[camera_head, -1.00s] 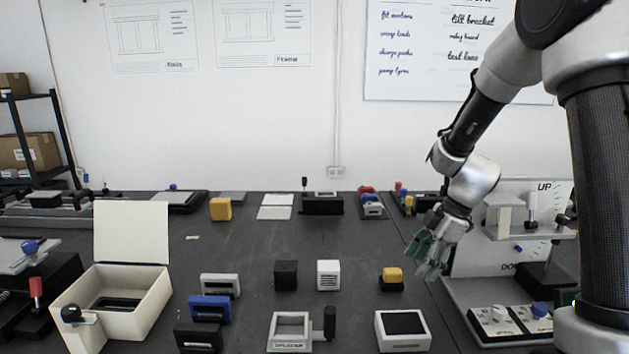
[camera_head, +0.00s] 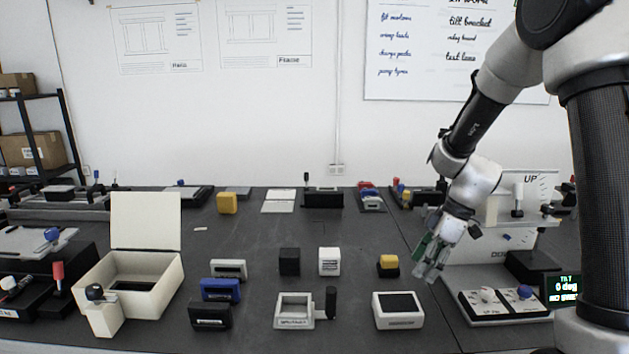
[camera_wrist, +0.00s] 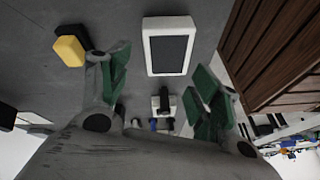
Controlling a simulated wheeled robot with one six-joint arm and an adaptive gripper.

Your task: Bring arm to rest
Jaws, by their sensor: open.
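My gripper (camera_head: 431,262) hangs at the right side of the table in the head view, its green-lined fingers pointing down and a little left. It is open and empty, held above the table between the yellow-and-black block (camera_head: 388,265) and the panel with switches (camera_head: 500,303). In the wrist view the two fingers of my gripper (camera_wrist: 160,92) stand apart. The white box with a dark top (camera_wrist: 170,45) shows beyond them, and the yellow-and-black block (camera_wrist: 70,48) lies beyond the left finger. Nothing is between the fingers.
A cream open-lidded box (camera_head: 146,228) stands at the left. Several small blocks and cases, including a blue one (camera_head: 221,289), a black cube (camera_head: 290,261) and a white cube (camera_head: 329,261), stand mid-table. A grey open frame (camera_head: 294,310) is in front.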

